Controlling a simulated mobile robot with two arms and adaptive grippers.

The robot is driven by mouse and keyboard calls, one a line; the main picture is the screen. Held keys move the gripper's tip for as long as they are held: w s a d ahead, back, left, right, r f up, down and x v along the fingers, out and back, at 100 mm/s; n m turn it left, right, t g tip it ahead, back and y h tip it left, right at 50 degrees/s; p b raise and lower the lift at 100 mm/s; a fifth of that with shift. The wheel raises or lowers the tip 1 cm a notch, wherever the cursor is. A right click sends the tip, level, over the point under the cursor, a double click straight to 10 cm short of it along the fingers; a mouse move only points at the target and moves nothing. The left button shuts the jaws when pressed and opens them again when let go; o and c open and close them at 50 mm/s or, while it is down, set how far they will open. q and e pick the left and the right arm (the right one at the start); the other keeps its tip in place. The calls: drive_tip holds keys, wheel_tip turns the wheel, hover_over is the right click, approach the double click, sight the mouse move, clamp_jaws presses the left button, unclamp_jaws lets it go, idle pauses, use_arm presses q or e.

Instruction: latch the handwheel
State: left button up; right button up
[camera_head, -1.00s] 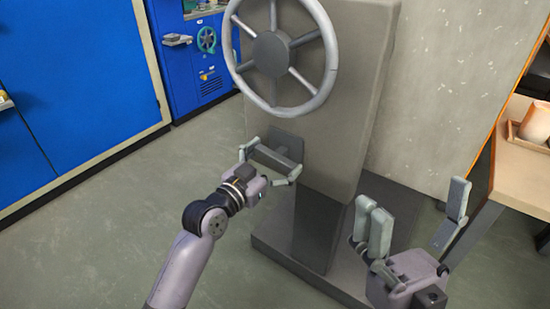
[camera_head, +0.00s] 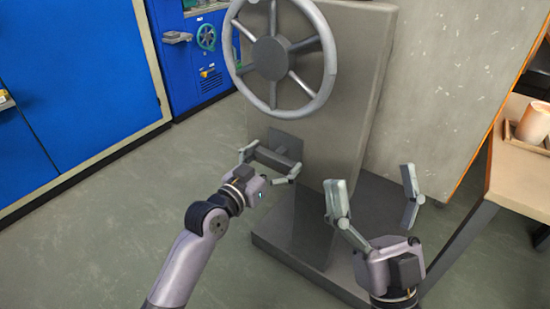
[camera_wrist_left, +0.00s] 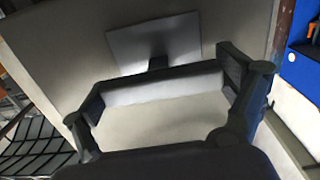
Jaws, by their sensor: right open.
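The grey handwheel (camera_head: 271,57) with several spokes stands on the front of a grey upright housing (camera_head: 340,60). Below it, a grey crossbar handle (camera_head: 277,160) sticks out from a dark square plate (camera_head: 287,143). My left gripper (camera_head: 270,165) spans this crossbar, one finger at each end. In the left wrist view the crossbar (camera_wrist_left: 160,86) reaches from finger to finger, in front of the plate (camera_wrist_left: 155,42). Its fingers look shut on the bar's ends. My right gripper (camera_head: 372,185) is open and empty, fingers up, to the right of the housing's lower part.
The housing stands on a dark base (camera_head: 300,255). A wooden table (camera_head: 515,175) with a cup (camera_head: 533,122) on a small tray is at the right. Blue cabinets (camera_head: 70,70) stand at the back left. The floor at the left is clear.

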use_arm(q)
drive_tip(key=shift+o, duration=0.7)
drive_tip(key=v, duration=1.2)
